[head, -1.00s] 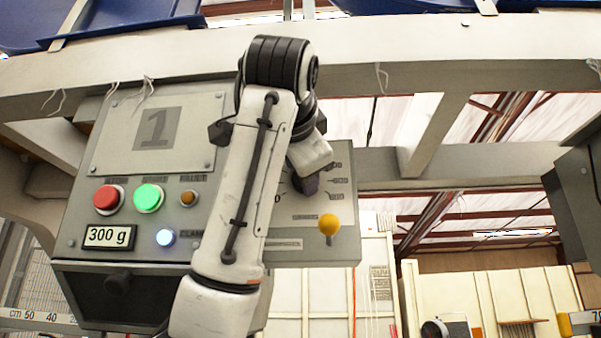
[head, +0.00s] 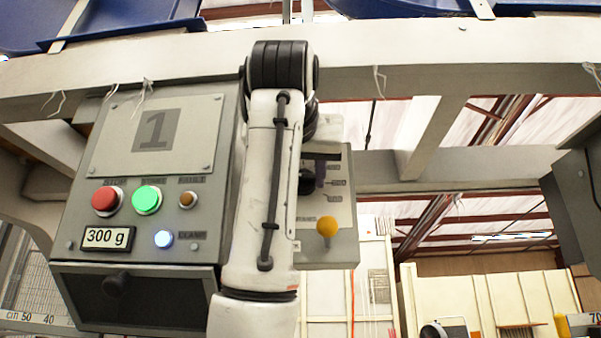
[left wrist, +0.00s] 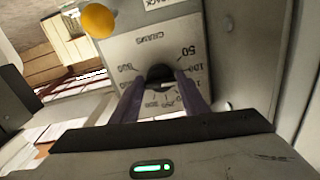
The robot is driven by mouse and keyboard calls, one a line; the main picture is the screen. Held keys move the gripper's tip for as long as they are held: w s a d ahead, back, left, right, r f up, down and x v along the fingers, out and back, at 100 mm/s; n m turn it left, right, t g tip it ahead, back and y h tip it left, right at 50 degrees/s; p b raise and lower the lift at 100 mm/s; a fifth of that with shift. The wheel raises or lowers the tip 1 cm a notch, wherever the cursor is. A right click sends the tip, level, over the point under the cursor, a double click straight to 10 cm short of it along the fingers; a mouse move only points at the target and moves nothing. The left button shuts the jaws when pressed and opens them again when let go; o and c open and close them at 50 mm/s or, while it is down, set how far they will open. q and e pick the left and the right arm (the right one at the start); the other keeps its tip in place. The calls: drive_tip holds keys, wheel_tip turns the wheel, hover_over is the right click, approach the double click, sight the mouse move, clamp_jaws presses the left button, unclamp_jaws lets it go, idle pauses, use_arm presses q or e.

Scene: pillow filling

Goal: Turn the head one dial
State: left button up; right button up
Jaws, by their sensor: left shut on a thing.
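The dial of head one has a black knob (head: 306,183) on a light scale plate, on the right part of the grey machine head marked "1" (head: 155,128). In the left wrist view the black knob (left wrist: 160,73) sits between the two purple fingers of my left gripper (left wrist: 163,88). The gripper is shut on the knob. The wrist view shows the scale plate upside down, with numbers such as 50 and 100 around the knob. In the head view my left forearm hides part of the panel, and one finger shows beside the knob. My right gripper is not in view.
The panel also holds a red button (head: 107,200), a green button (head: 147,199), a small amber lamp (head: 188,200), a lit blue-white lamp (head: 163,239) and a "300 g" display (head: 107,237). A yellow-orange ball (head: 327,226) on a lever stands just below the dial.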

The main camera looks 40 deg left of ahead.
use_arm(q)
drive_tip(key=shift+w+d+n+p, duration=0.1)
drive_tip(key=shift+n+p, duration=0.2)
drive_tip(key=shift+n, duration=1.5)
drive_tip(key=shift+d+n+p, duration=0.1)
drive_tip(key=shift+n+p, duration=0.2)
drive_tip(key=shift+n, duration=1.5)
drive_tip(key=o, duration=1.1)
drive_tip(key=shift+c, duration=0.2)
drive_tip(key=b+v, duration=0.2)
drive_tip(key=v, duration=0.8)
drive_tip(key=shift+f, duration=0.1)
